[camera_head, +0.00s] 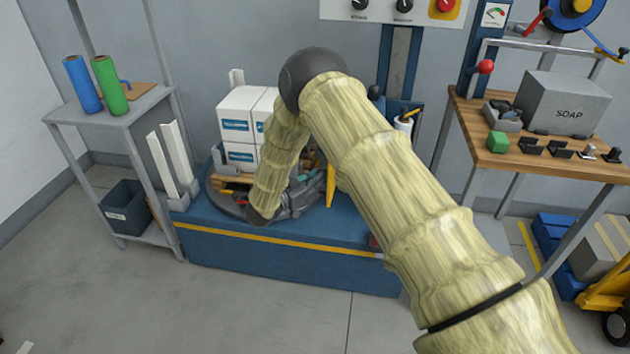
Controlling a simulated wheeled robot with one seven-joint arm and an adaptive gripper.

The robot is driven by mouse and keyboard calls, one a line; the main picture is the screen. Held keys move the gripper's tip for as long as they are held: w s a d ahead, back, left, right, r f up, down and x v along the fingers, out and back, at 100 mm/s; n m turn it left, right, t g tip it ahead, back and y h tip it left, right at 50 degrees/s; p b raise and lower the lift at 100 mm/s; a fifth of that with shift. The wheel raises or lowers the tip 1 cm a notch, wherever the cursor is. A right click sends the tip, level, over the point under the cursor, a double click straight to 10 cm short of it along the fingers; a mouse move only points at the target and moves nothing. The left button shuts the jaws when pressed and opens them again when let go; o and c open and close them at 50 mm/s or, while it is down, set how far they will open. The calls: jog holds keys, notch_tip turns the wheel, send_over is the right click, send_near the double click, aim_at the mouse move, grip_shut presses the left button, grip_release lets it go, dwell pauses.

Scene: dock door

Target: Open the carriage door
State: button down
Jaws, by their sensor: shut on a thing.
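My gripper (307,190) is a dark grey shape low over the turntable, partly hidden by my arm. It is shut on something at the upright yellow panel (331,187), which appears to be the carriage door. The exact grip point is too small to make out. The panel stands edge-on to the right of my gripper, in front of the blue mast (400,62). Most of the film carriage is hidden behind my arm. A white roll (403,124) shows to the right of my arm.
White boxes (238,113) on a wooden pallet stand left of my gripper on the blue machine base (270,258). A grey shelf (58,112) with blue and green rolls is at left. A wooden workbench (540,160) is at right. The front floor is clear at left.

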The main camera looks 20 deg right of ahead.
jog(key=shift+w+r, duration=0.65)
jog(key=shift+w, duration=0.15)
jog(key=c, duration=1.5)
grip_release()
jog(key=shift+d, duration=0.1)
jog(key=shift+f, duration=0.15)
jog(key=shift+a, duration=0.2)
jog(key=shift+a+f, duration=0.1)
jog(key=v, duration=1.2)
jog(key=shift+s+f, duration=0.1)
jog(key=shift+f, duration=0.1)
